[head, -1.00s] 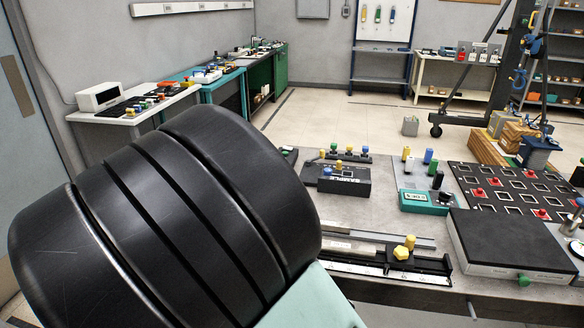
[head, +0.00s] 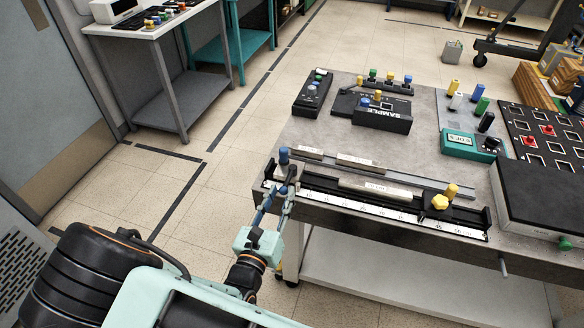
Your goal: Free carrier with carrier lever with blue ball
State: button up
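A long measuring rail (head: 380,209) with a white scale lies along the near edge of the table. At its left end stands a carrier with a blue-topped lever (head: 283,156). At the right end is another carrier with yellow knobs (head: 440,201). My gripper (head: 287,187) reaches up from below to the rail's left end, just below the blue-topped lever in the picture. Its fingers partly cover the left carrier. I cannot tell whether they touch it or how far apart the fingertips are.
A silver bar (head: 380,189) lies along the rail. Behind are a black SAMPLE box (head: 382,117), a small knobbed box (head: 313,93) and a green meter (head: 469,146). A black-topped box (head: 543,199) stands right. The grey tabletop (head: 320,132) behind the rail is partly clear.

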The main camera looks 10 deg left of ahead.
aim_at(291, 172)
jog(key=w, duration=0.9)
jog(key=shift+w+d, duration=0.15)
jog(key=shift+d, duration=0.25)
jog(key=shift+c, duration=0.3)
grip_shut()
